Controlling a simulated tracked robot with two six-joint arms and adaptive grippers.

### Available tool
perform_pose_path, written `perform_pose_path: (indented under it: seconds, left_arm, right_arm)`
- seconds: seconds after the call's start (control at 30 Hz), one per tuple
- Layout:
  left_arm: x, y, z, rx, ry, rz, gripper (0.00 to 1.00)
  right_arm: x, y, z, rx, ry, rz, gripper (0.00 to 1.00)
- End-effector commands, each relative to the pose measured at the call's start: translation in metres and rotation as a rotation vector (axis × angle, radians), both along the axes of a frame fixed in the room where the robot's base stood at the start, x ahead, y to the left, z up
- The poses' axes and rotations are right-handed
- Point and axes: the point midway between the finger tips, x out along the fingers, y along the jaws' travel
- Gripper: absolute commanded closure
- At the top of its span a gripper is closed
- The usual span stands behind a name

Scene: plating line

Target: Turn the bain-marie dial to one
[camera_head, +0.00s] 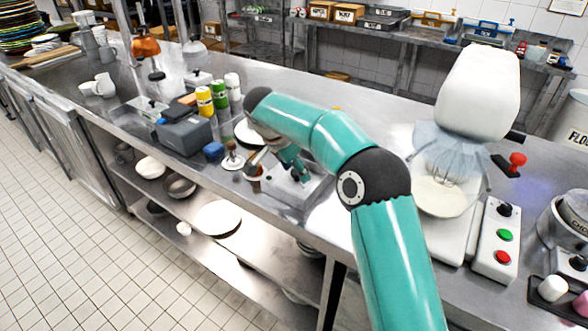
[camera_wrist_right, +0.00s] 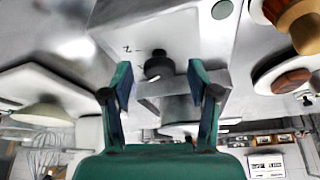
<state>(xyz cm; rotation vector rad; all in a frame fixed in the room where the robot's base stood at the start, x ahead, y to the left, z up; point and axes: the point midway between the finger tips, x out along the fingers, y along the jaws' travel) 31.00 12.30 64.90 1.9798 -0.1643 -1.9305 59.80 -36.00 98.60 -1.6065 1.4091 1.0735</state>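The bain-marie is a steel unit (camera_head: 318,192) on the counter, partly hidden by my right arm. In the right wrist view its pale front panel (camera_wrist_right: 185,30) shows a black dial knob (camera_wrist_right: 158,66). Small dark marks sit beside the knob, too small to read surely. My right gripper (camera_wrist_right: 159,78) is open, with a teal finger on each side of the knob in the picture; no contact is visible. In the head view the right gripper (camera_head: 298,170) points down at the bain-marie, and the dial cannot be made out. My left gripper is not in view.
A stand mixer (camera_head: 478,95) and a control box with coloured buttons (camera_head: 504,236) stand to the right.

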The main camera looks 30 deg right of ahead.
Motion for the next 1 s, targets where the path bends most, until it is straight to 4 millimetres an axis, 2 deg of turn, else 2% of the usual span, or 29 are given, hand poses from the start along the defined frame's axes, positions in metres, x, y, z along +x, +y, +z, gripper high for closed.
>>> perform_pose_path:
  seconds: [0.27, 0.47, 0.7, 1.0]
  left_arm:
    - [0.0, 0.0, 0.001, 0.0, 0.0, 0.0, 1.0]
    - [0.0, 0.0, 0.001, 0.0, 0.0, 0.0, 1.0]
    - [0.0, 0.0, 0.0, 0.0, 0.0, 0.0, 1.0]
    - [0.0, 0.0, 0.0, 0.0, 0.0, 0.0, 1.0]
  right_arm:
    - [0.0, 0.003, 0.008, -0.001, -0.003, 0.0, 0.4]
    - [-0.001, 0.016, 0.037, 0.001, -0.005, 0.001, 0.4]
    - [-0.004, 0.036, 0.083, 0.001, -0.004, 0.001, 0.4]
    - [-0.005, 0.045, 0.107, -0.001, 0.0, 0.0, 0.4]
